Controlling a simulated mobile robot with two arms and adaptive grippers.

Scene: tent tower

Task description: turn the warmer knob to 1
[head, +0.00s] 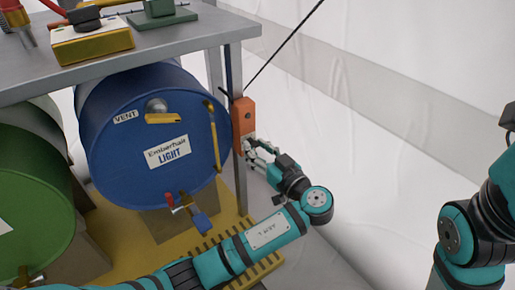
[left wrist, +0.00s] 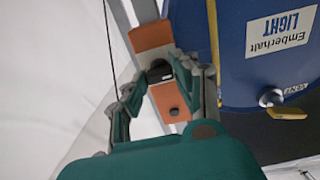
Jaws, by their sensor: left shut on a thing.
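The orange warmer box (head: 243,113) is fixed upright on the metal leg of the shelf, right of the blue drum. In the left wrist view the box (left wrist: 152,36) shows a pale plate in its middle and a dark knob (left wrist: 158,73) on it. My left gripper (head: 250,148) is at the lower part of the box. In the left wrist view my left gripper (left wrist: 165,75) has its fingers on either side of the knob, shut on it. The knob's pointer and marks cannot be read. My right gripper is out of view.
A green drum (head: 30,190) is further left. The grey shelf (head: 175,42) is above. White tent wall (head: 380,110) lies to the right, with free room before it.

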